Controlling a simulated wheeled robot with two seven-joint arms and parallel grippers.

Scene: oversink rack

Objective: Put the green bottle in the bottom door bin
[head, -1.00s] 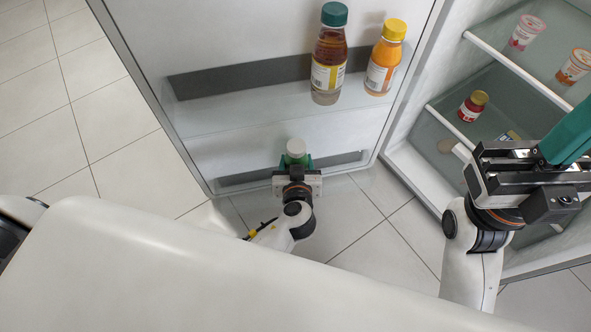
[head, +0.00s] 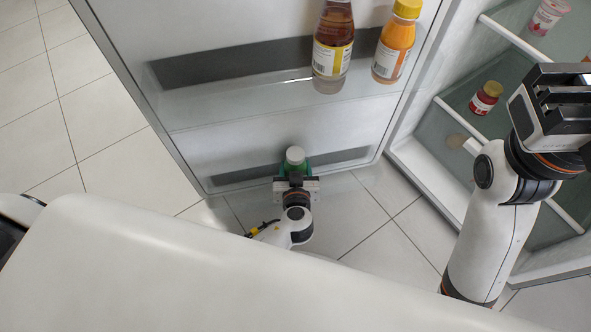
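The green bottle (head: 294,164) with a white cap stands about upright at the low bin of the open fridge door, near the middle of the head view. My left gripper (head: 295,178) is at the bottle from the near side, its fingers at the bottle's sides. The gripper body and bottle hide the finger contact, so I cannot tell whether they grip it. The bottom door bin (head: 235,178) is a clear bin with a dark strip behind it. My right gripper (head: 562,100) is at the right edge in front of the fridge shelves; its fingertips are out of view.
A brown bottle (head: 332,50) and an orange bottle (head: 396,45) stand in the upper door bin (head: 220,95). A red jar (head: 486,98) and a yogurt cup (head: 548,16) are on the fridge shelves at right. Tiled floor is clear at left.

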